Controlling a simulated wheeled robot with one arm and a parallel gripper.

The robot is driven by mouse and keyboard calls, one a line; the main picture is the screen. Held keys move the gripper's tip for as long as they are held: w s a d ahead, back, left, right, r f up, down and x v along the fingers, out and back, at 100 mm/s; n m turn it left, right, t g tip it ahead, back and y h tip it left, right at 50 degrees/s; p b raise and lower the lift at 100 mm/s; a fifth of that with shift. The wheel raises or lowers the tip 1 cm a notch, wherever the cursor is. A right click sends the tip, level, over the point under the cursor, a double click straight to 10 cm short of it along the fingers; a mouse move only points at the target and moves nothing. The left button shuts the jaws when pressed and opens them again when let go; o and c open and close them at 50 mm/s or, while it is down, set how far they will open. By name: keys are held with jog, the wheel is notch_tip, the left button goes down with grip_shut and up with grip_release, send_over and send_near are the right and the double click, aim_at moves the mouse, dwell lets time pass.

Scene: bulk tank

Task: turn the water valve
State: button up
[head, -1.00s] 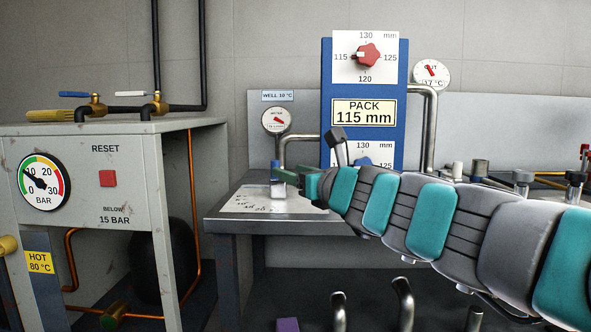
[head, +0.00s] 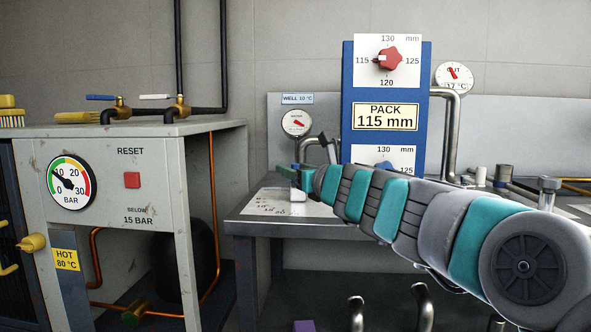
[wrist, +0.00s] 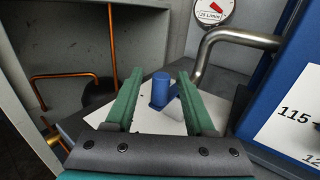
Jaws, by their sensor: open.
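A blue upright cylinder (wrist: 159,90) stands above a white sheet beside a bent grey pipe in the wrist view. It may be the water valve's handle, but no label on it shows. My gripper (wrist: 160,80) is open, with its green fingers on either side of the cylinder in the picture; whether they are level with it is unclear. In the head view my gripper (head: 286,174) reaches over the bench's left end, below the round flow gauge (head: 296,122). That gauge also shows in the wrist view (wrist: 212,10). My arm hides part of the bench.
A blue panel (head: 350,95) with a red star knob (head: 390,59) stands behind my arm. A grey machine (head: 100,180) at left carries a blue-lever valve (head: 100,97) and a white-lever valve (head: 155,96). Several short pipe ends rise below the bench (head: 235,224).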

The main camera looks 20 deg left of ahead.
grip_shut()
dwell(0.3)
dwell(1.1)
